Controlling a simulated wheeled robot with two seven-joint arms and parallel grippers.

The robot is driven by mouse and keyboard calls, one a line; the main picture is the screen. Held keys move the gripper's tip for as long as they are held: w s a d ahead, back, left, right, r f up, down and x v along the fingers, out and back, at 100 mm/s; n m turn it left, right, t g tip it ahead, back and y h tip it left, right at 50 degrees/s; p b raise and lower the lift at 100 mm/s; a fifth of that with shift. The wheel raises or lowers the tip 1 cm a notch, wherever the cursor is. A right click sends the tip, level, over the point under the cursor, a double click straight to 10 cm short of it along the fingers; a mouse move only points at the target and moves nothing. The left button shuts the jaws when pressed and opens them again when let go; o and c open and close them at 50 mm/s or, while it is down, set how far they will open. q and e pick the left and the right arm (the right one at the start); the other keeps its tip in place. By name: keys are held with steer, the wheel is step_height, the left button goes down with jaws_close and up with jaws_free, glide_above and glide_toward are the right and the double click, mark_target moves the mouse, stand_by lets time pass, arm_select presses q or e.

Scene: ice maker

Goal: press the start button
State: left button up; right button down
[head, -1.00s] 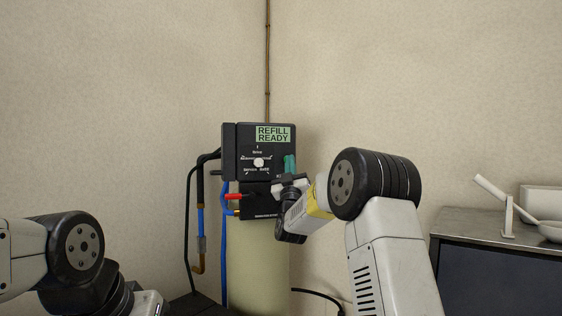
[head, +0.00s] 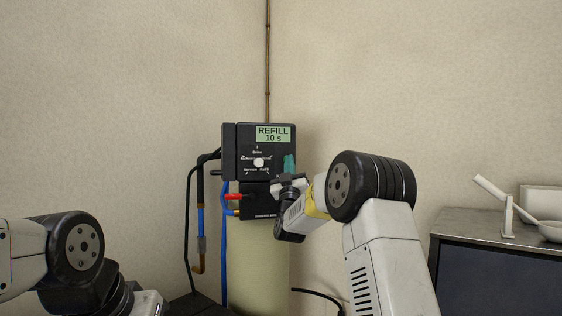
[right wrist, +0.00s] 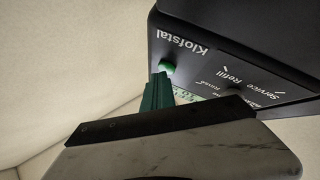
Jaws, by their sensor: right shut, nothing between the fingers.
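The black control box (head: 231,150) hangs in the room corner, its display (head: 273,134) reading "REFILL 10 s". The round green start button (right wrist: 167,67) shows in the right wrist view beside the "Klofstal" lettering; in the head view it is hidden behind my fingers. My right gripper (head: 289,161) is shut and empty, its teal fingers upright in front of the box's right side. In the right wrist view the fingertips (right wrist: 160,77) are right at the button, partly overlapping it; I cannot tell whether they touch. My left gripper is out of view.
A white dial (head: 259,162) sits mid-panel. Blue and black hoses (head: 224,250) hang at the left of the pale tank (head: 262,268) below the box. A dark cabinet (head: 500,275) with white items stands at the right.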

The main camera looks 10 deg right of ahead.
stand_by(0.4)
steer(key=shift+s+d, duration=0.15)
steer(key=shift+s, duration=0.7)
steer(key=s, duration=0.3)
steer(key=s+d, duration=0.1)
steer(key=s, duration=0.1)
stand_by(0.7)
